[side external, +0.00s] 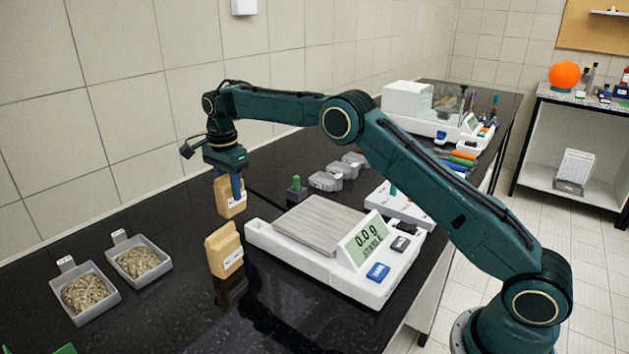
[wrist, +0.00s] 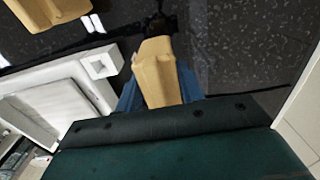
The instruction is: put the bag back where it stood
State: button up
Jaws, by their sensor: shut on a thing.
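My gripper (side external: 238,187) points down at the back of the black bench and is shut on a tan paper bag (side external: 229,202). The held bag is upright with a white label on its front, and it seems to be a little above the bench. In the wrist view the held bag (wrist: 160,75) sits between the blue fingers (wrist: 160,92). A second tan bag (side external: 222,252) with a white label stands on the bench nearer the camera, left of the scale. Part of it shows at the top left of the wrist view (wrist: 45,12).
A scale (side external: 318,224) reading 0.0 g stands right of the bags. Two grey trays of grainy material (side external: 118,284) (side external: 172,277) are at left. A small block with a green knob (side external: 296,191) and grey containers (side external: 326,181) stand behind the scale. The tiled wall is close behind my gripper.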

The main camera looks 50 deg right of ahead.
aim_at(231, 200)
jog(key=shift+f, duration=1.9)
jog(key=shift+f, duration=0.15)
jog(key=o, duration=1.2)
jog(key=shift+c, duration=0.2)
notch_tip(231, 200, up, 12)
jog(key=shift+f, duration=0.2)
jog(key=shift+r, duration=0.3)
